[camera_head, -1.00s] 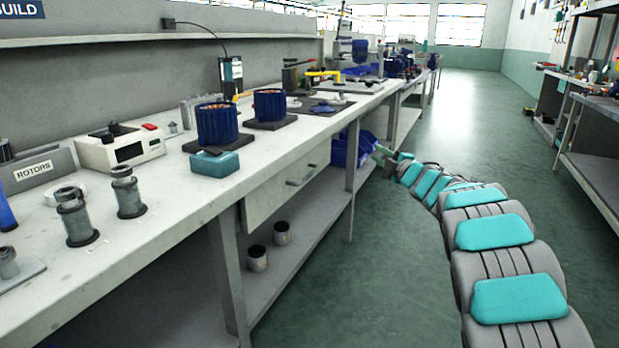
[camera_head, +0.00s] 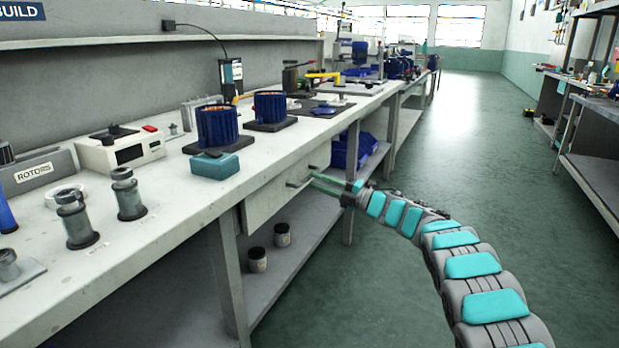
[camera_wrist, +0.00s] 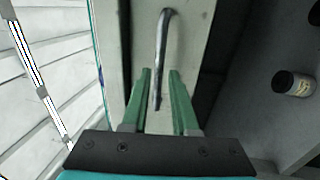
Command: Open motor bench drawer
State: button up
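The motor bench drawer (camera_head: 270,203) is a grey front under the bench top, and it looks closed. Its bar handle (camera_head: 299,183) is on the front. My gripper (camera_head: 314,181) is at the handle, reaching in from the right. In the wrist view, the metal handle (camera_wrist: 163,50) runs down from the drawer front (camera_wrist: 196,35) and its lower end lies between the two green fingers of my gripper (camera_wrist: 160,88). The fingers are apart, with space on both sides of the handle.
The bench top (camera_head: 180,220) carries blue motor housings (camera_head: 217,125), a teal box (camera_head: 214,165) and a white meter (camera_head: 120,148). Cans (camera_head: 257,260) stand on the lower shelf, and one can (camera_wrist: 294,83) shows in the wrist view. The aisle floor (camera_head: 500,180) is clear.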

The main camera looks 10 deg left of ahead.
aim_at(310, 178)
jog(key=shift+x, duration=1.65)
grip_shut()
